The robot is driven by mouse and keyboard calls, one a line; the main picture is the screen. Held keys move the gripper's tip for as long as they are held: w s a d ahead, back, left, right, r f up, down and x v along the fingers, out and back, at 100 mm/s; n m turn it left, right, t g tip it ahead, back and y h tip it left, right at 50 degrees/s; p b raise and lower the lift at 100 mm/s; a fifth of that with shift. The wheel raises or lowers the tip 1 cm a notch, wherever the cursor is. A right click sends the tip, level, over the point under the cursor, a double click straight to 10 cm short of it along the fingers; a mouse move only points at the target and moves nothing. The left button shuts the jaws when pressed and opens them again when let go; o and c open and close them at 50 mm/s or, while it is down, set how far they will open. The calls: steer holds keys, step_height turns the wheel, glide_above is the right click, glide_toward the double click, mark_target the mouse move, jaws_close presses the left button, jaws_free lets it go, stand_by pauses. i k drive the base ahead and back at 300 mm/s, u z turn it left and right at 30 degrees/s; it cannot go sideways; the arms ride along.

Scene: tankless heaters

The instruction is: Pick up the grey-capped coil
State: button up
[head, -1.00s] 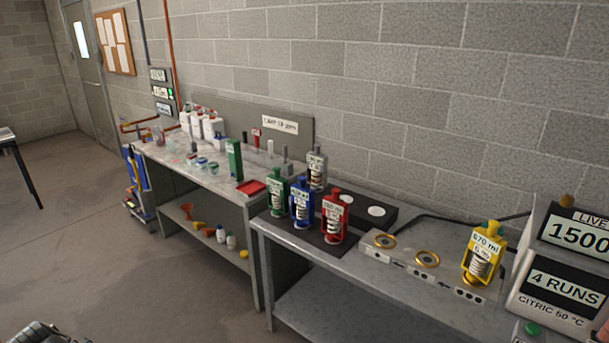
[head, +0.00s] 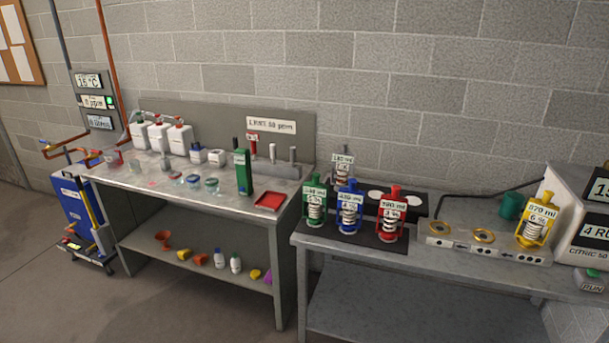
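The grey-capped coil (head: 342,167) stands upright at the back of the right bench, with a white label on its front. Its lower part is partly hidden behind the blue coil (head: 349,212). The green coil (head: 314,204) is to the left of the blue one, and the red coil (head: 390,216) is to its right. These three stand in a front row on a dark mat (head: 372,238). A yellow coil (head: 535,222) stands farther right. My gripper is not in view.
The left bench (head: 225,204) holds white jugs (head: 158,137), small cups, a green box (head: 243,173) and a red tray (head: 269,201). A blue cart (head: 80,214) stands far left. Some floor (head: 40,285) is clear.

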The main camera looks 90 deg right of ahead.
mark_target(343, 160)
steer(key=u, duration=0.1)
steer(key=i, duration=0.95)
steer(key=z, duration=2.95)
steer(key=i, duration=1)
steer(key=u, duration=0.05)
